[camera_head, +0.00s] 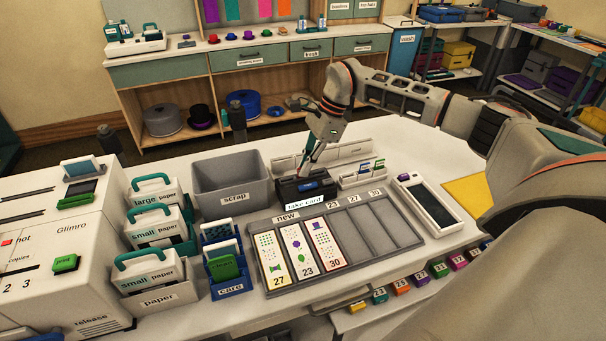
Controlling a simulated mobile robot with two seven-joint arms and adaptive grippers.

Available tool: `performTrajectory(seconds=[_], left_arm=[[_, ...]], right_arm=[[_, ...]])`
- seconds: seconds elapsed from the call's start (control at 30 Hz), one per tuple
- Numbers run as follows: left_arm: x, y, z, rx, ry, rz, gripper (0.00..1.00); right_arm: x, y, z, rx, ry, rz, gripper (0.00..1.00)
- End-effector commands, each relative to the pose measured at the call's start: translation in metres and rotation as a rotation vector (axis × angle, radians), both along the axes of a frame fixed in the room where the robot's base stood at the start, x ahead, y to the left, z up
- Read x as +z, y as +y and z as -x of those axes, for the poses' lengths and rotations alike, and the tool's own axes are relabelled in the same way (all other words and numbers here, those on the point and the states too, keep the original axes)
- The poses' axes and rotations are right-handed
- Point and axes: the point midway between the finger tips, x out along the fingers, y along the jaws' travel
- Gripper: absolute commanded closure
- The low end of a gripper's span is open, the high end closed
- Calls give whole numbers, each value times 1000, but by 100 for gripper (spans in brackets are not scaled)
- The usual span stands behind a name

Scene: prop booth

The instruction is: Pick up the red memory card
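My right gripper (306,164) reaches down from the right, its fingertips just above or at a small black holder (296,196) labelled "take card". A blue piece shows in that holder. A little red shows by the fingertips, but it is too small to tell whether it is the red memory card or part of the gripper. I cannot tell whether the fingers are open or shut. A white rack (349,181) right of the holder has small blue and green cards standing in it. My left gripper is not in view.
A grey "scrap" bin (228,199) stands left of the holder. In front lies a grey tray (405,232) with three printed cards in its left slots. A dark-screened tablet (428,204) lies to the right. Paper boxes and a printer (83,255) fill the left.

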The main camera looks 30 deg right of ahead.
Motion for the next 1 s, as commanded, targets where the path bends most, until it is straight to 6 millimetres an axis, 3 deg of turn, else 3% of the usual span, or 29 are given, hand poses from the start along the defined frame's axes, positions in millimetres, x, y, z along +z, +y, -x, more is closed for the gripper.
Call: performTrajectory(seconds=[0.43, 0.63, 0.77, 1.0], left_arm=[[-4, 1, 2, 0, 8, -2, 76], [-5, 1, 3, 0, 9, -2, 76], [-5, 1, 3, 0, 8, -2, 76], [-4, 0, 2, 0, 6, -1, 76]], right_arm=[[2, 0, 0, 0, -1, 0, 100], [17, 0, -1, 1, -4, 0, 100], [40, 0, -1, 0, -5, 0, 100], [106, 0, -2, -1, -7, 0, 100]])
